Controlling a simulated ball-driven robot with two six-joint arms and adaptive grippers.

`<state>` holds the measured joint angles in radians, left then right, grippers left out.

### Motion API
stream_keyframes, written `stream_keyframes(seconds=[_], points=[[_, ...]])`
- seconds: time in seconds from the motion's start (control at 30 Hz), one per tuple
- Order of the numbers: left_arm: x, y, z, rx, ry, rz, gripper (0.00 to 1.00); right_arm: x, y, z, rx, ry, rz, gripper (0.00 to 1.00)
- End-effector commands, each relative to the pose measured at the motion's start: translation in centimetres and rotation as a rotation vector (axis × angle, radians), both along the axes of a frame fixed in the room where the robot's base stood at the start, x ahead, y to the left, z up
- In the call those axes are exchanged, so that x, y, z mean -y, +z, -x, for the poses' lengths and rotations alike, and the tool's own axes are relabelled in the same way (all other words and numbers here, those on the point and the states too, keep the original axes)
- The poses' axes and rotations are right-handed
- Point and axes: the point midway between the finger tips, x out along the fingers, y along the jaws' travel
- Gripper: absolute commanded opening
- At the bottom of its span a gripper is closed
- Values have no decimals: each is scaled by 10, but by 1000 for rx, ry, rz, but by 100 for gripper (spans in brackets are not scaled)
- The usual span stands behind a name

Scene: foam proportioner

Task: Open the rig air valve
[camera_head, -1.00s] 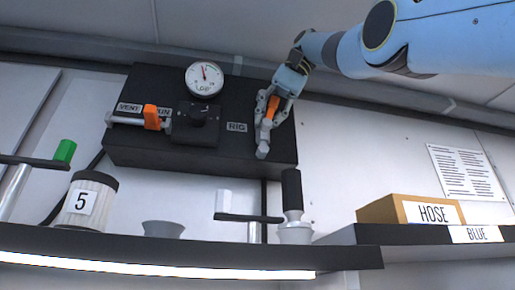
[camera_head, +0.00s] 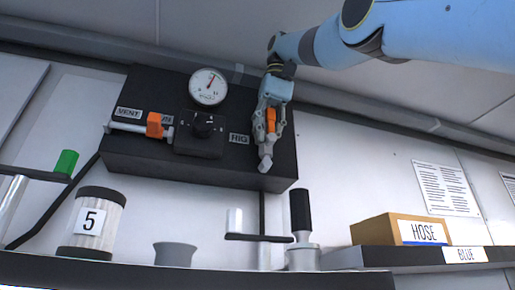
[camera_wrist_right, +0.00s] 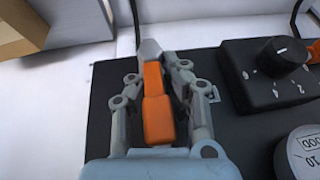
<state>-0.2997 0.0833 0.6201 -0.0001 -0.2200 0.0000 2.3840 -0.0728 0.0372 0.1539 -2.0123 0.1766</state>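The rig air valve is at the right end of a black panel box (camera_head: 225,170), by the RIG label (camera_head: 239,138). Its orange handle (camera_head: 271,120) lies roughly in line with its grey stem (camera_head: 265,163). My right gripper (camera_head: 270,127) is at this valve, one finger on each side of the handle. In the right wrist view the orange handle (camera_wrist_right: 156,105) lies between the fingers (camera_wrist_right: 157,82), close to both. Whether they press on it I cannot tell. A gauge (camera_head: 208,87) sits above a black knob (camera_head: 202,125). My left gripper is out of view.
A second orange-handled valve (camera_head: 154,124) is by the VENT label at the left. A HOSE box (camera_head: 400,229) sits on the right shelf.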

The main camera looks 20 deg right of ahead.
Motion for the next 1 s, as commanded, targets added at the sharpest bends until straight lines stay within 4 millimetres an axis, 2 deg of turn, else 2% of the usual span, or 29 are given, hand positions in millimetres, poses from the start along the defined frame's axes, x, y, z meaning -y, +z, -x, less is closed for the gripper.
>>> stream_keyframes(seconds=[0.17,0.2,0.43,1.0], points=[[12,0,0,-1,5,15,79,4,5,0,15,-8,0,0],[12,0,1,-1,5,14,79,4,5,0,16,-9,0,7],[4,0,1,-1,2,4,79,3,4,0,11,-6,-1,37],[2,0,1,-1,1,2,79,-2,2,0,7,-3,-5,38]])
